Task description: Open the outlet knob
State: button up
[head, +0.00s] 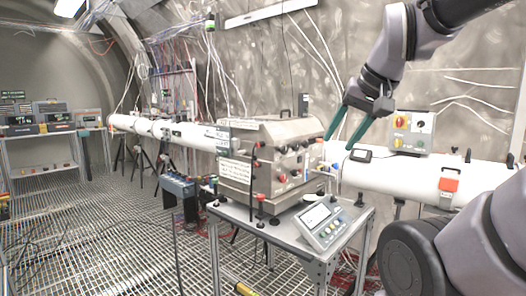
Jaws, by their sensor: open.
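A steel box (268,163) with several red and black knobs (283,178) on its front stands on a small grey table. I cannot tell which knob is the outlet knob, as the labels are too small to read. My gripper (340,143) has two green fingers pointing down and to the left. It is open, with nothing seen between the fingers. Its tips appear near the box's right end, above the white pipe. I cannot judge the depth between them and the box.
A grey device with a screen (322,222) sits on the front of the table (290,234). Grated floor (110,220) lies open at left.

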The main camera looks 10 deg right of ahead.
aim_at(295, 147)
jog(key=i+u, duration=0.3)
jog(key=i, duration=0.15)
jog(key=i+u, duration=0.3)
jog(key=i, duration=0.15)
